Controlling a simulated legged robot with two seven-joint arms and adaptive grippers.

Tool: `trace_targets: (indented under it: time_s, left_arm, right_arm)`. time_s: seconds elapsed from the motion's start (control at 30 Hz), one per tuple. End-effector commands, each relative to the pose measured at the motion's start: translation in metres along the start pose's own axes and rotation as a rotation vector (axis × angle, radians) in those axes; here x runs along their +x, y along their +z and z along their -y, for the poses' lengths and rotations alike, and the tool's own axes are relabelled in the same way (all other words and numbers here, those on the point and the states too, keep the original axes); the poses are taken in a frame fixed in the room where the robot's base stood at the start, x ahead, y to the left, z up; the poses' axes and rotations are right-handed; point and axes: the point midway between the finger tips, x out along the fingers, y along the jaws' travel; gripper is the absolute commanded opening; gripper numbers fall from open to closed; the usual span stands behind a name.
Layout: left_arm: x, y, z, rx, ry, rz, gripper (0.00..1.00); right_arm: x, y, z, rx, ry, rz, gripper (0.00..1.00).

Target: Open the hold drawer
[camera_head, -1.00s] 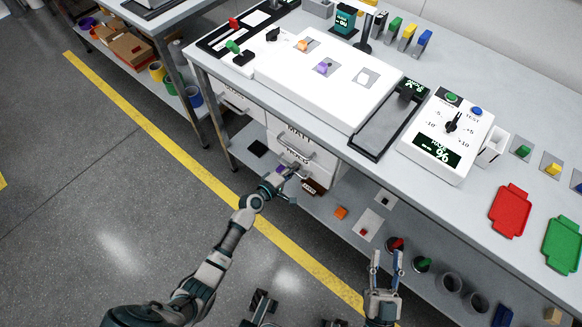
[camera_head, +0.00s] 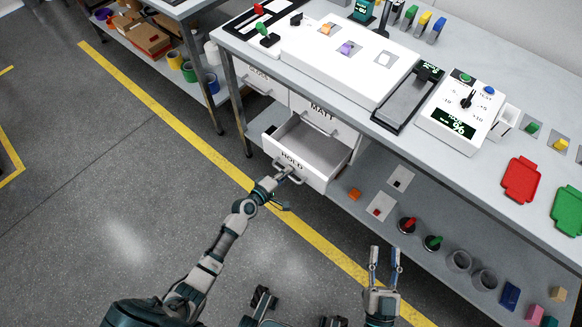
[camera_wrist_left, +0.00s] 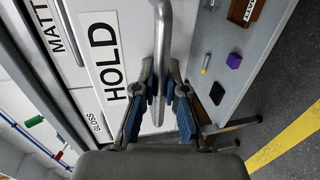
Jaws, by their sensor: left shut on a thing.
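The hold drawer (camera_head: 306,167) is pulled out from under the bench, and its white interior shows in the head view. Its front is labelled HOLD, and the label also shows large in the left wrist view (camera_wrist_left: 109,62). My left gripper (camera_head: 283,175) is shut on the drawer's metal bar handle (camera_wrist_left: 161,40); in the left wrist view its fingers (camera_wrist_left: 160,98) are on either side of the bar. My right gripper (camera_head: 385,264) is apart from the drawer, at the lower right, with its fingers spread and nothing between them.
The MATT drawer (camera_head: 322,114) above and the GLOSS drawer (camera_head: 259,76) at left look shut. The lower shelf (camera_head: 440,262) holds knobs, cups and blocks. Floor (camera_head: 110,190) in front of the bench is clear, with a yellow line.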

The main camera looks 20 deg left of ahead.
Motion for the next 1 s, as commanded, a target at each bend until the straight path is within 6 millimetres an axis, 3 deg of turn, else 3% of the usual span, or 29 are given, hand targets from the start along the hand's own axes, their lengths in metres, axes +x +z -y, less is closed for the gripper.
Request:
trace_targets:
  time_s: [0.2,0.4,0.9,0.93,1.0]
  left_arm:
    - [-0.042,-0.006,0.007,0.006,0.003,-0.013,0.00]
    - [-0.069,-0.005,0.013,0.004,0.004,-0.012,0.00]
    - [-0.078,-0.004,0.015,0.002,0.005,-0.009,0.00]
    - [-0.078,-0.004,0.015,0.002,0.005,-0.009,0.15]
    - [-0.077,-0.003,0.015,0.002,0.005,-0.008,0.33]
  right_arm:
    - [0.001,0.004,-0.002,-0.005,0.002,0.038,0.40]
    - [0.003,0.005,-0.004,-0.010,0.004,0.044,0.40]
    - [0.003,0.005,-0.003,-0.010,0.003,0.042,0.40]
    - [0.003,0.005,-0.003,-0.010,0.003,0.042,0.40]
    - [0.003,0.005,-0.003,-0.010,0.003,0.042,0.40]
